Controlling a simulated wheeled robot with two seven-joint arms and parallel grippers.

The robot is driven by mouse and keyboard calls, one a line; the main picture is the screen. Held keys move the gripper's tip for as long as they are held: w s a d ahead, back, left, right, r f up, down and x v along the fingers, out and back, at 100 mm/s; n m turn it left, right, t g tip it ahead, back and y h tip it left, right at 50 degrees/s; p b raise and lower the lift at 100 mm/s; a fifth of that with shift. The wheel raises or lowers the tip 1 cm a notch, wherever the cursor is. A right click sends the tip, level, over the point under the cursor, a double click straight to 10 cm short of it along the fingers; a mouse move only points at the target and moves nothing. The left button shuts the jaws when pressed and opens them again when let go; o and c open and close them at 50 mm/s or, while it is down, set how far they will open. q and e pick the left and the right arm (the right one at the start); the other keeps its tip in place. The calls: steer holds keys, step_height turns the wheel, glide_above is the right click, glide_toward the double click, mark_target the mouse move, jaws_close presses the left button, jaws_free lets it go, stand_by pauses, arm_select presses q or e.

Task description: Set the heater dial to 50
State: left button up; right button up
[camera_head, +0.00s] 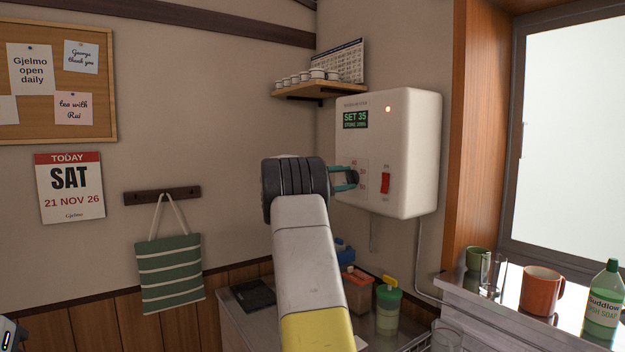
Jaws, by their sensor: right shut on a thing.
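The white heater box (405,150) hangs on the wall right of centre. Its green display (355,120) reads SET 35, with a smaller second line that is hard to read. My right gripper (352,178) reaches up to the lower left of the heater's front. Its teal fingers are shut on the heater dial, which they and the wrist mostly hide. Small red marks show around that spot, too small to read. A red switch (385,183) sits right of the fingers, and a small lamp (388,109) glows above. My left gripper's fingers are not in view.
A wooden shelf (310,90) with several small cups is left of the heater. An orange mug (541,291) and a soap bottle (604,300) stand on the window ledge. A striped bag (170,272) hangs left.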

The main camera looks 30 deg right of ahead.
steer(key=m, duration=0.3)
steer(key=shift+f+m, duration=0.1)
steer(key=shift+m, duration=0.2)
steer(key=m, duration=0.4)
steer(key=shift+f+m, duration=0.15)
steer(key=shift+m, duration=0.15)
steer(key=m, duration=0.4)
steer(key=shift+f, duration=0.15)
steer(key=shift+w+f+m, duration=0.1)
steer(key=shift+m, duration=2.4)
steer(key=o, duration=1.4)
steer(key=shift+c, duration=0.2)
steer(key=shift+a, duration=0.15)
